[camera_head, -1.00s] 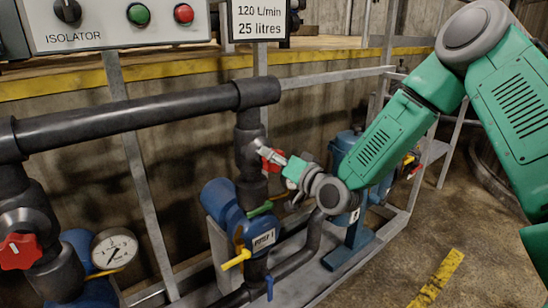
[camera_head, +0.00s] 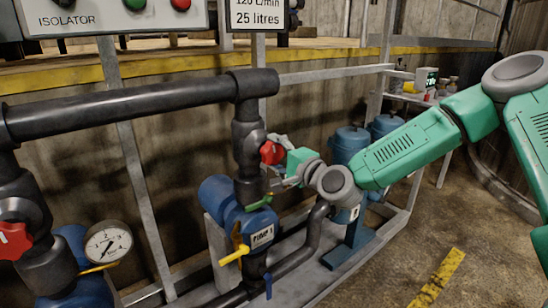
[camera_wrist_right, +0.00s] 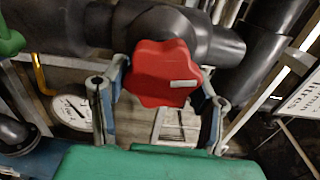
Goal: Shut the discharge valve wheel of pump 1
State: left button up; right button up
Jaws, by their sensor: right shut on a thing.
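The red valve wheel (camera_head: 271,152) sits on the black upright pipe above the blue pump labelled PUMP 1 (camera_head: 262,237). My right gripper (camera_head: 279,162) reaches it from the right and is shut on it. In the right wrist view the lobed red wheel (camera_wrist_right: 162,72), with a pale mark on its face, lies between the two fingers of the gripper (camera_wrist_right: 165,78). The fingertips are at its left and right edges, and part of the black valve body shows behind it. My left gripper is not in view.
A second red wheel (camera_head: 14,240) and a pressure gauge (camera_head: 109,243) are at the lower left. A yellow lever (camera_head: 235,255) and a green lever (camera_head: 260,202) are below the gripper. A black horizontal pipe (camera_head: 130,106) crosses above left. Floor at the right is open.

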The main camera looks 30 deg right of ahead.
jog(key=shift+s+f+m+b, duration=0.1)
jog(key=shift+f+m+b, duration=0.5)
jog(key=shift+m, duration=0.6)
jog(key=o, duration=1.2)
jog(key=shift+d+r, duration=0.1)
jog(key=shift+r, duration=0.05)
